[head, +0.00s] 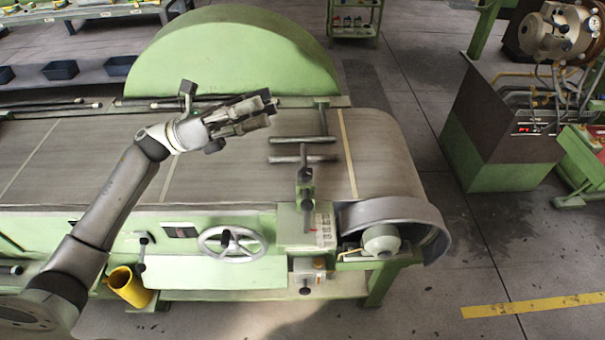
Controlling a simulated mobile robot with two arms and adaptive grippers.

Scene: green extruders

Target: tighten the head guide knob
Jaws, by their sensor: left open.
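My left gripper (264,108) reaches in from the left over the grey belt (80,150) of a green machine. It is open, with its fingers pointing right and nothing visible between them. Right of and nearer than the fingers, a dark upright post with a clamp (305,190) stands on the machine's front edge, with horizontal dark bars (303,139) over the belt. A small knob may be on this post, but I cannot tell which part is the head guide knob. The gripper is apart from the post. My right gripper is not in view.
A green half-round guard (235,55) rises behind the belt. A spoked handwheel (232,241) and a green control box (300,238) are on the front. A curved grey end cover (405,217) is at right.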

